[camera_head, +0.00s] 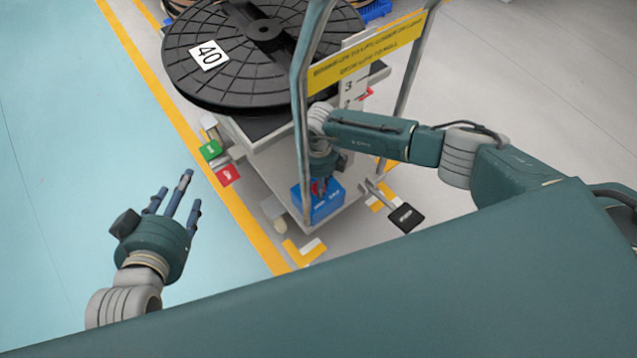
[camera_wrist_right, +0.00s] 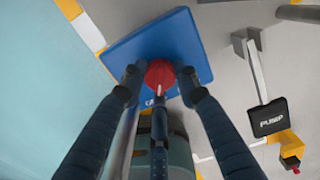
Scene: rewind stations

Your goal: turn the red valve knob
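The red valve knob (camera_wrist_right: 160,74) sits on a blue panel (camera_wrist_right: 193,43) in the right wrist view. It shows small and partly hidden in the head view (camera_head: 318,188), on the blue box (camera_head: 325,206) low on the cart. My right gripper (camera_wrist_right: 160,84) has its fingers around the knob, two at its sides and one at its near edge. The side fingertips lie very close to it; I cannot tell whether they press on it. My left gripper (camera_head: 177,192) is open and empty over the floor at the left.
A large black reel (camera_head: 240,80) marked 40 lies on the cart top. A grey frame post (camera_head: 300,110) stands beside my right arm. A black pedal (camera_head: 405,218) sticks out right of the blue box, and green (camera_head: 210,149) and red (camera_head: 228,175) pedals at the left. The left floor is clear.

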